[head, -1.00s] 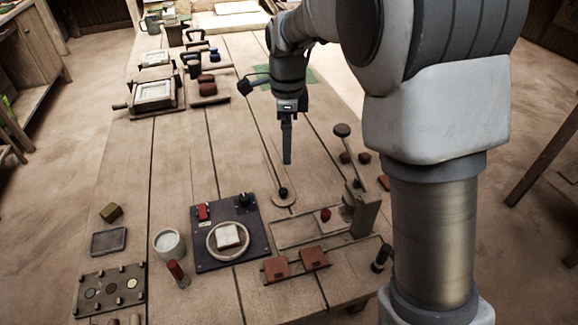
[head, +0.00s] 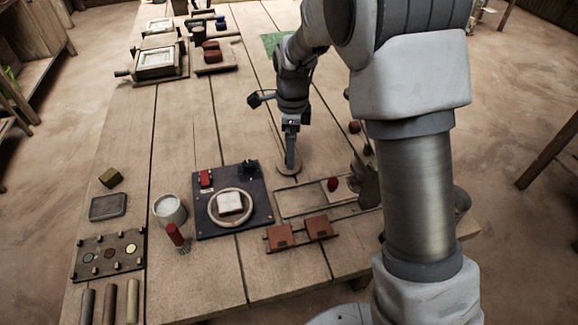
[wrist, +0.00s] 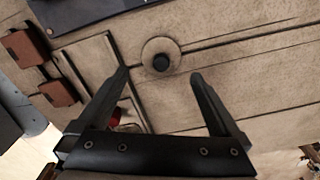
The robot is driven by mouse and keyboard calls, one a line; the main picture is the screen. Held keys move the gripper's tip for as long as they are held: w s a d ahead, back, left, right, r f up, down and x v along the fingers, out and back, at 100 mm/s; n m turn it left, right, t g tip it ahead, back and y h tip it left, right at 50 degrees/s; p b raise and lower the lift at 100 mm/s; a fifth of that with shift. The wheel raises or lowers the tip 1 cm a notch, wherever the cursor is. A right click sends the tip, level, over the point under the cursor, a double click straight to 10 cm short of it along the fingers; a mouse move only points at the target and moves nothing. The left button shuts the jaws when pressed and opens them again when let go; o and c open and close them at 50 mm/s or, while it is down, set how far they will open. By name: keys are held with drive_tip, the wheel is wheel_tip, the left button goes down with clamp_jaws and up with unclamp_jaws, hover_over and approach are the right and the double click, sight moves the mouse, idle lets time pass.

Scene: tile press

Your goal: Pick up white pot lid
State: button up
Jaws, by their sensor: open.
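The pot lid is a pale, round, flat disc (head: 282,170) with a dark knob, lying on the wooden table. In the wrist view the lid (wrist: 148,48) and its black knob show whole, just beyond my fingertips. My gripper (head: 290,166) is pointing down over the lid and hides part of it and its knob in the head view. In the wrist view my gripper (wrist: 160,73) has its two fingers wide apart with nothing between them. The knob is centred between the finger lines. I cannot tell the exact height above it.
A dark panel (head: 262,212) with a white block in a ring sits left of the lid. A wooden frame with a red knob (head: 332,184) and two terracotta tiles (head: 280,237) lie close in front. A white pot (head: 169,211) stands farther left. Table behind the lid is clear.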

drive_tip(key=f, duration=0.1)
drive_tip(key=f+b, duration=0.1)
drive_tip(key=f, duration=0.1)
drive_tip(key=f+b, duration=0.1)
drive_tip(key=f, duration=0.1)
drive_tip(key=shift+w+a, duration=0.1)
drive_tip(key=shift+a, duration=0.25)
drive_tip(key=shift+c, duration=0.2)
drive_tip(key=shift+r, duration=0.1)
drive_tip(key=c, duration=1.2)
